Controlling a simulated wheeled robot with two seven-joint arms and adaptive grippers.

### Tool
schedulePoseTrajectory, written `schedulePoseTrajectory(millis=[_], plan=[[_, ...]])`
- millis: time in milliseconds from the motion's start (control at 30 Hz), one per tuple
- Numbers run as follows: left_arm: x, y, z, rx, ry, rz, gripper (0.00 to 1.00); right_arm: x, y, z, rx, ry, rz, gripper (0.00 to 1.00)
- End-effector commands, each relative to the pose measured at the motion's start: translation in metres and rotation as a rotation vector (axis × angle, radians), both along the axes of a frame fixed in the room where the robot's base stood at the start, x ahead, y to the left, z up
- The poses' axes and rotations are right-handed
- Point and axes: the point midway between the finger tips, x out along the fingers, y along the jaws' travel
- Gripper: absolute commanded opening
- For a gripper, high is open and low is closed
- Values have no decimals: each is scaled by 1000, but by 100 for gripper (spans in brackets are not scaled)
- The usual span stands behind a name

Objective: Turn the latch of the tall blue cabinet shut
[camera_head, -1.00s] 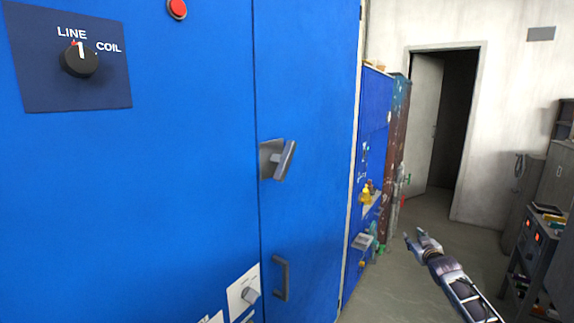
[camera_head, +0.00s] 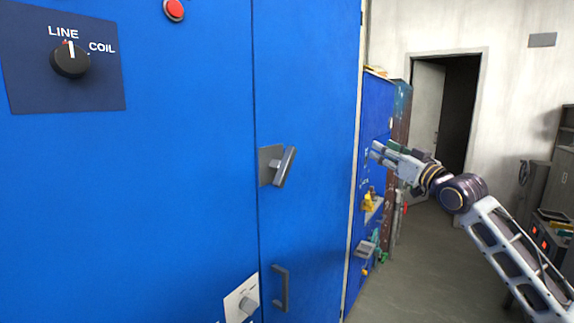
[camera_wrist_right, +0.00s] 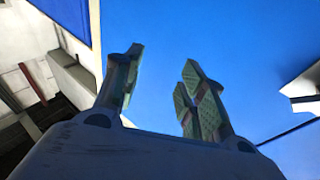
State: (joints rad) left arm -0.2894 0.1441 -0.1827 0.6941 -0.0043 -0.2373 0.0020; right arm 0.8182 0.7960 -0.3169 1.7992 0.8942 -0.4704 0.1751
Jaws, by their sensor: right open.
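The tall blue cabinet (camera_head: 310,70) fills the left and middle of the head view. Its grey latch (camera_head: 284,167) sits on a plate by the seam, its handle tilted slightly, with the top leaning right. My right gripper (camera_head: 377,150) is open and empty, to the right of the latch at about its height in the picture, clearly apart from it. In the right wrist view the open fingers (camera_wrist_right: 163,60) stand before the blue cabinet face (camera_wrist_right: 230,35). A pale grey part at that view's right edge may be the latch; I cannot tell. My left gripper is out of view.
A fixed dark pull handle (camera_head: 281,288) is below the latch. A black rotary knob (camera_head: 70,60) and red button (camera_head: 174,10) are on the left. Another blue cabinet (camera_head: 376,105) stands beyond, behind my right gripper. Open floor (camera_head: 425,250) lies at the right.

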Motion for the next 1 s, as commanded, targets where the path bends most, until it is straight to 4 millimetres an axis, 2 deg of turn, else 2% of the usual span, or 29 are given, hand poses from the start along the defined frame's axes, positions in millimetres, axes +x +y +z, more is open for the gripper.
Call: schedulePoseTrajectory(millis=[100, 300, 500, 600, 700, 1000], plan=[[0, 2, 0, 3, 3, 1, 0, -32, 43, 9, 45, 36, 120, 41], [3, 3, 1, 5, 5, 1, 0, -93, 113, 14, 130, 143, 336, 41], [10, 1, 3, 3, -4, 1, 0, -140, 156, 9, 198, 277, 495, 41], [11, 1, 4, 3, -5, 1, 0, -154, 168, 3, 236, 360, 551, 41], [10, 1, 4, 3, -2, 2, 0, -159, 173, -7, 285, 461, 586, 41], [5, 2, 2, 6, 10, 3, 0, -160, 174, -16, 359, 573, 589, 41]])
